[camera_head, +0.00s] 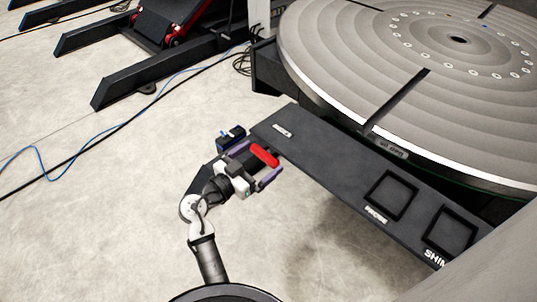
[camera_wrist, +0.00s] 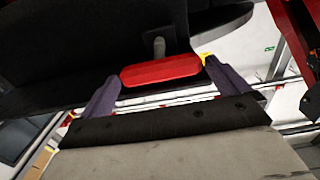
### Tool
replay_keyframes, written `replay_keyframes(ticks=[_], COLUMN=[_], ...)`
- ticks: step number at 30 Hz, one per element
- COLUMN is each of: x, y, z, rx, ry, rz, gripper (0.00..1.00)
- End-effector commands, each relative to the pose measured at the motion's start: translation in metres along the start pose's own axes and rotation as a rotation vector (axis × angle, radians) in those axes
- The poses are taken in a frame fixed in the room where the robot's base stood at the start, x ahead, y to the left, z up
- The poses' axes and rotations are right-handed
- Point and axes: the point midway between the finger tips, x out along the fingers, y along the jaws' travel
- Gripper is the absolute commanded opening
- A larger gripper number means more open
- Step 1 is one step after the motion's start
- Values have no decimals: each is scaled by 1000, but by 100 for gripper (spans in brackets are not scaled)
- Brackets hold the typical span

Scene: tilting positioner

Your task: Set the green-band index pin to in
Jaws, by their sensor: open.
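No pin with a green band can be made out in either view. My gripper (camera_head: 254,164) is at the near left end of the dark shelf, its two purple fingers spread apart. In the wrist view the red handle (camera_wrist: 160,71) spans most of the gap between the fingertips of my gripper (camera_wrist: 162,73), on a short grey stem (camera_wrist: 159,47) from a dark body. I cannot tell whether the fingers touch the handle.
The dark shelf (camera_head: 330,168) has two square frames, one labelled PROBE (camera_head: 391,195). A large round grey table (camera_head: 400,60) stands behind it. A blue cable (camera_head: 110,122) crosses open floor.

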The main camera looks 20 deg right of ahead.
Motion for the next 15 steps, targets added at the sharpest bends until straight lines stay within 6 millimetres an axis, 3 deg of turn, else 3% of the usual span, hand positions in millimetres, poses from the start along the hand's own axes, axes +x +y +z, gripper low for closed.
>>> replay_keyframes(ticks=[6, 15], x=[-51, -86], y=[-1, 0], z=[3, 1], rx=[2, 1], ry=[0, 0], rz=[-4, 0], gripper=[100, 100])
